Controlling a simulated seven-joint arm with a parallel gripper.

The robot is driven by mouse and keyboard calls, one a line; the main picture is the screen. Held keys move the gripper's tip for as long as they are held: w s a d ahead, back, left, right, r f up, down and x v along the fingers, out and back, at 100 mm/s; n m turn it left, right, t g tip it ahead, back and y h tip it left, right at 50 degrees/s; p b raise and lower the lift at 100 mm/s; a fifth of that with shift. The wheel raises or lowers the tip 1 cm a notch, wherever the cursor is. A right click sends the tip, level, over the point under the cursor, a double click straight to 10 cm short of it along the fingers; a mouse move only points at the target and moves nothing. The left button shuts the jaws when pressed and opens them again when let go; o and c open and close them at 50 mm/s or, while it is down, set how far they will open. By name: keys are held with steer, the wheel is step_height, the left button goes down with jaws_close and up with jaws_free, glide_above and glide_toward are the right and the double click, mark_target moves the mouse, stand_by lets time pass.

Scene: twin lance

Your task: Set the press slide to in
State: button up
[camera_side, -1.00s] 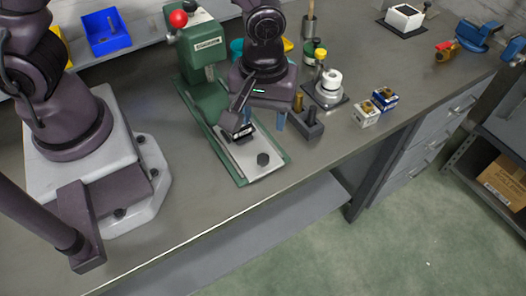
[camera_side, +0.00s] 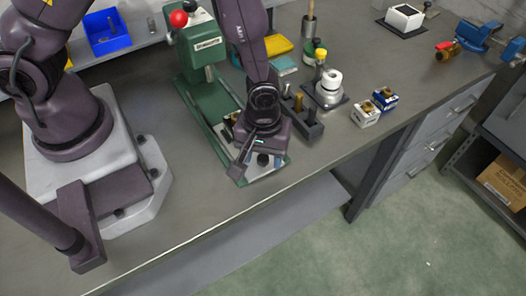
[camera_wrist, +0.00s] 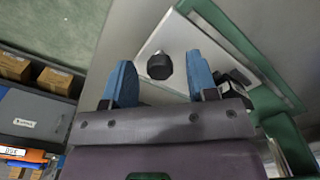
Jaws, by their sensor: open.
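The green press (camera_side: 205,72) stands on the bench with a red ball on its lever. Its slide is a silver plate (camera_wrist: 178,32) lying at the front end of the long green base, away from the press column. A black knob (camera_wrist: 159,66) stands on the plate; it also shows in the side view (camera_side: 262,160). My gripper (camera_side: 266,168) is open over the front of the plate and hides much of it. In the wrist view the knob appears between the two blue fingers of my gripper (camera_wrist: 159,58), with gaps on both sides. I cannot tell the fingertips' height beside the knob.
A dark block with upright pins (camera_side: 308,128) stands close to the right of my gripper. Beyond it are a white-topped round fixture (camera_side: 330,88) and two small boxes (camera_side: 374,108). A blue bin (camera_side: 106,32) is at the back left. The bench front is clear.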

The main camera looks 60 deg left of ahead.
jaws_close()
steer(key=a, duration=1.3)
steer(key=shift+a, duration=0.3)
steer(key=shift+c, duration=0.8)
jaws_free()
steer(key=shift+a, duration=0.1)
steer(key=shift+o, duration=0.8)
step_height(320, 180, up, 13)
